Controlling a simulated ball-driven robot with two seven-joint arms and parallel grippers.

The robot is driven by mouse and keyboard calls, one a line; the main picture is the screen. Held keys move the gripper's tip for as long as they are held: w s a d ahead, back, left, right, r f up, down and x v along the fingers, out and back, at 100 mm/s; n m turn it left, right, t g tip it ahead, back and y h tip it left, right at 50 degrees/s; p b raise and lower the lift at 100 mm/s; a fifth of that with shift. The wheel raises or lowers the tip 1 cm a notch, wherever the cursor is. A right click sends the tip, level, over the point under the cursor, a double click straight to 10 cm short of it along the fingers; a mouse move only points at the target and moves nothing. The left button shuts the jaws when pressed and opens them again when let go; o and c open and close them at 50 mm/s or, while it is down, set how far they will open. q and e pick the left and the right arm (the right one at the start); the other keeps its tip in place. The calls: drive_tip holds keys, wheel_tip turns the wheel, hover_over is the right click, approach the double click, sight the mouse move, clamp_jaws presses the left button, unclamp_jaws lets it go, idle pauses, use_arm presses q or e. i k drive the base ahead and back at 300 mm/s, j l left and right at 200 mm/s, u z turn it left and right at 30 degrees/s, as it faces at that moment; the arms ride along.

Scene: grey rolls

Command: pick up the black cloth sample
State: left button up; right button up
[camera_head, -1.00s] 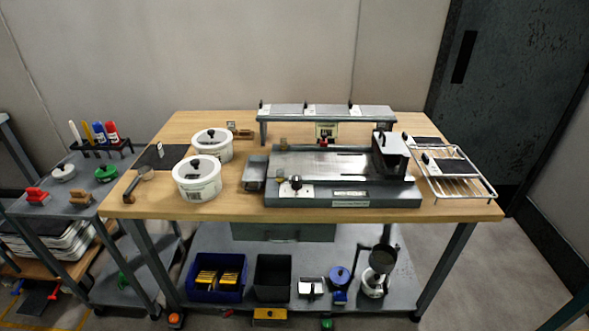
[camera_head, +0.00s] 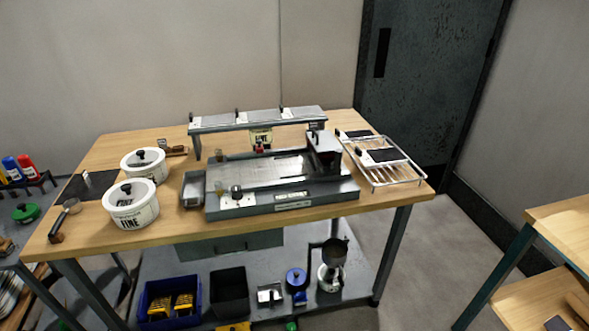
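Two flat black pieces, each with a small white clip or tag, lie on the wire rack at the right end of the wooden workbench. The nearer black piece (camera_head: 384,156) lies across the rack's bars. The farther black piece (camera_head: 356,134) is at the rack's back end. A small dark flat piece (camera_head: 557,324) also shows on a low shelf at the lower right, cut by the picture edge. I cannot tell which of these is the black cloth sample. Neither of my grippers is in view.
Floor is clear between the bench and another wooden table (camera_head: 565,222).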

sight(387, 156)
drive_tip(key=i+l, duration=0.2)
drive_tip(key=l, duration=0.15)
drive_tip(key=i+l+z, duration=0.1)
drive_tip(key=l, duration=0.25)
drive_tip(key=i+l, duration=0.25)
drive_tip(key=i+l+z, duration=0.1)
drive_tip(key=l, duration=0.35)
drive_tip(key=i, duration=0.1)
